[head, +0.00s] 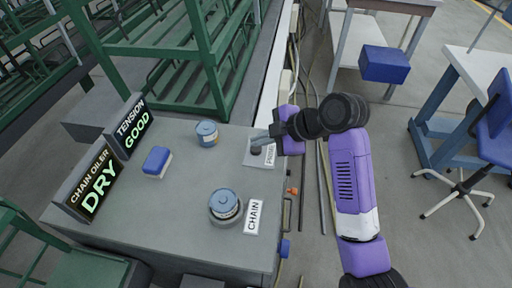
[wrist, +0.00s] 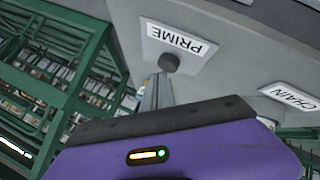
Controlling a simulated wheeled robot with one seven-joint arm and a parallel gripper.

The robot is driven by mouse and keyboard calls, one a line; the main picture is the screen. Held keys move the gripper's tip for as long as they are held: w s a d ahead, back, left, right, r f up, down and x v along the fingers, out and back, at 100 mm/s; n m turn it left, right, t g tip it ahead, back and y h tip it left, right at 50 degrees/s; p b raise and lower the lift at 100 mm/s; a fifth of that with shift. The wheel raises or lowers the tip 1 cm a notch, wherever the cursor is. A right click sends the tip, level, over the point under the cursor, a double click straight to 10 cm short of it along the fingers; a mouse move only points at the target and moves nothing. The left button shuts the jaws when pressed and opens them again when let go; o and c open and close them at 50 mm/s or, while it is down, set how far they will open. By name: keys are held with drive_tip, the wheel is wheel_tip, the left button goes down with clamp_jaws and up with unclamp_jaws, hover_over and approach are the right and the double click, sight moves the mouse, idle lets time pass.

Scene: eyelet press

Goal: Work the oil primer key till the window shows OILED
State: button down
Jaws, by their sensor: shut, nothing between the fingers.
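The oil primer key (head: 256,150) is a small dark round knob on a white plate marked PRIME (head: 262,160), at the right side of the grey bench top. It also shows in the wrist view (wrist: 169,63). The window of the CHAIN OILER sign (head: 99,190) reads DRY in green. My gripper (head: 257,139) is shut and empty, its fingertips just at the key. In the wrist view the closed fingers (wrist: 157,92) point at the knob. I cannot tell whether they touch it.
A second sign (head: 131,124) reads TENSION GOOD. A blue-and-grey can (head: 207,134) and a blue-and-white block (head: 157,161) stand on the bench (head: 165,225). Another can (head: 225,203) sits in a dark round holder beside a CHAIN label (head: 254,216). Green racks (head: 205,60) stand behind.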

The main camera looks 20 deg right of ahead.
sight(260, 149)
drive_tip(key=shift+f+b, duration=0.35)
drive_tip(key=shift+f, duration=0.2)
idle(0.7)
drive_tip(key=shift+r, duration=0.15)
drive_tip(key=shift+r+p, duration=0.8)
drive_tip(key=shift+r, duration=0.15)
drive_tip(key=shift+r+p, duration=2)
drive_tip(key=shift+r, duration=0.4)
